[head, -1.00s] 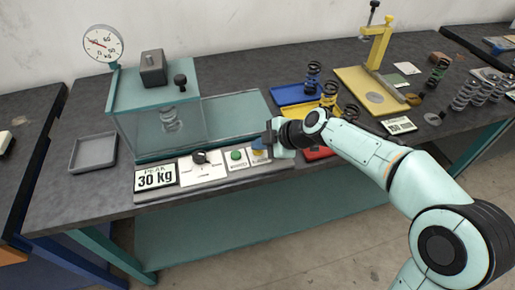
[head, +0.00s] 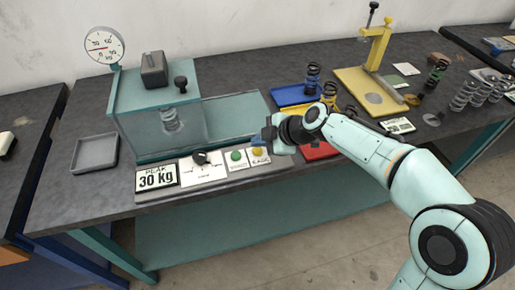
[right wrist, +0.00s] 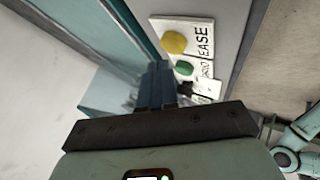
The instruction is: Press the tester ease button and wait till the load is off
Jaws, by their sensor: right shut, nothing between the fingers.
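The yellow ease button (head: 257,151) sits on its labelled panel at the bench's front edge. It also shows in the right wrist view (right wrist: 173,42), beside the word EASE. My right gripper (head: 264,137) is shut and empty, its blue fingertips just above and behind the button, apart from it in the picture. The fingers also show in the right wrist view (right wrist: 158,70). The teal tester (head: 155,100) holds a spring (head: 170,120) behind its clear front. The dial gauge (head: 103,45) has its red needle pointing left. My left gripper is out of view.
A green button (head: 237,156) is left of the ease button, then a black knob (head: 200,158) and a PEAK 30 kg display (head: 157,177). A grey tray (head: 94,153) lies left. Blue, yellow and red trays with springs lie to the right, near my arm.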

